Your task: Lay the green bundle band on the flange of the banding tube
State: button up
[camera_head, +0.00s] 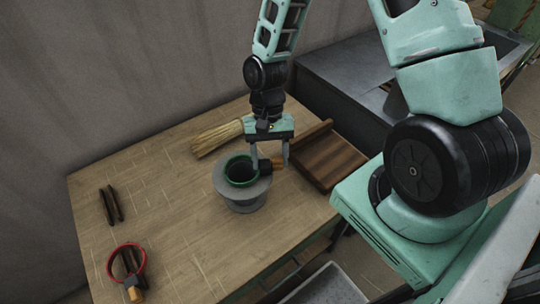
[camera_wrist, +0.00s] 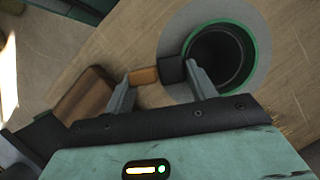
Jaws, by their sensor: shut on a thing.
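The green bundle band (camera_head: 229,176) is a ring with a black block and an orange tab (camera_wrist: 143,76). It encircles the dark mouth of the banding tube (camera_head: 245,207), a grey spool-like piece with a wide round flange (camera_head: 257,188) on the table. In the wrist view, the green ring (camera_wrist: 254,50) surrounds the dark opening above the grey flange (camera_wrist: 180,32). I cannot tell whether the band touches the flange. My gripper (camera_head: 270,163) points down at the tube's right side, its fingers (camera_wrist: 162,88) shut on the band's tab and block.
A straw broom head (camera_head: 216,137) lies behind the tube. A brown wooden block (camera_head: 328,160) is close to the right of my gripper. A red band (camera_head: 143,262) with an orange tab and dark sticks (camera_head: 110,205) lie at left. The table's front middle is clear.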

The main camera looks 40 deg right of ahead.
jog(key=o, duration=1.1)
jog(key=v, duration=1.7)
jog(key=shift+w+r+b, duration=0.15)
jog(key=shift+b, duration=0.15)
